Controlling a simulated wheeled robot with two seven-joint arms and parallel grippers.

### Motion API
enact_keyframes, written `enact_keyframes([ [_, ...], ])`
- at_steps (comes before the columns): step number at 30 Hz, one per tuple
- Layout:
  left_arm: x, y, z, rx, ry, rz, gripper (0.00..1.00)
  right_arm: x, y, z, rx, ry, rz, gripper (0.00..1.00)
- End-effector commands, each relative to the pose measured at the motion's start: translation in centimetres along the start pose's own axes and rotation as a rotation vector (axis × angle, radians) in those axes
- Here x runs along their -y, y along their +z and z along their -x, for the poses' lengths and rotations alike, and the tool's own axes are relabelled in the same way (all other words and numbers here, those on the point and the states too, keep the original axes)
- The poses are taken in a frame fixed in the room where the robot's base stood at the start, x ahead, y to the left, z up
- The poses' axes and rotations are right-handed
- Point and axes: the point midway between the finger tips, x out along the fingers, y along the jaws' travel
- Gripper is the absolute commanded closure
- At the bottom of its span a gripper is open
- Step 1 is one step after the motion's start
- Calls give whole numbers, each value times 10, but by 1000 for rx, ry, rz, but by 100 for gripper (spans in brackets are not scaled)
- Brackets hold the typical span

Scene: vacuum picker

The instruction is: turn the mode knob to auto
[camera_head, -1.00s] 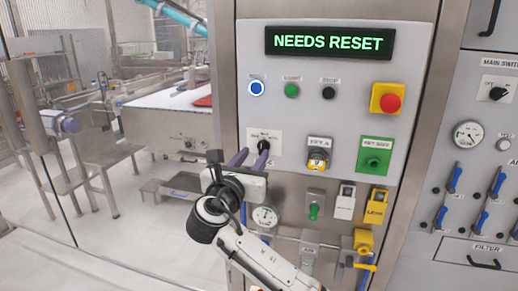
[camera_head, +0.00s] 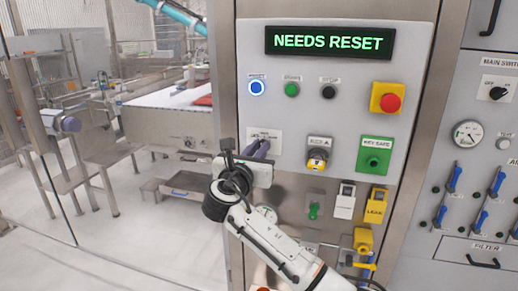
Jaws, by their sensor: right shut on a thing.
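The mode knob sits on a white label plate (camera_head: 275,134) at the lower left of the grey control panel (camera_head: 335,60). The label's text is too small to read. The display (camera_head: 329,42) above reads "NEEDS RESET". My left gripper is not in view.
A lit blue button (camera_head: 257,88), a green button (camera_head: 292,90) and a black button (camera_head: 328,92) are above. A yellow-black key switch (camera_head: 317,160) and a green key-safe block (camera_head: 374,156) are to the right. A red emergency button (camera_head: 390,103) is at upper right.

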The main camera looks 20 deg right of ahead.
Motion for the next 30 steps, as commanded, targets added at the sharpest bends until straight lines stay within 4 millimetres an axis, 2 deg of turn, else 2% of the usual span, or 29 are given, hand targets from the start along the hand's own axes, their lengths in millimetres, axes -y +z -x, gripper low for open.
enact_keyframes([
  [11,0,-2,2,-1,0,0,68,1,-1,1,-3,-1,-100,100],
  [30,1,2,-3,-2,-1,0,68,7,-5,1,-3,-1,-606,100],
])
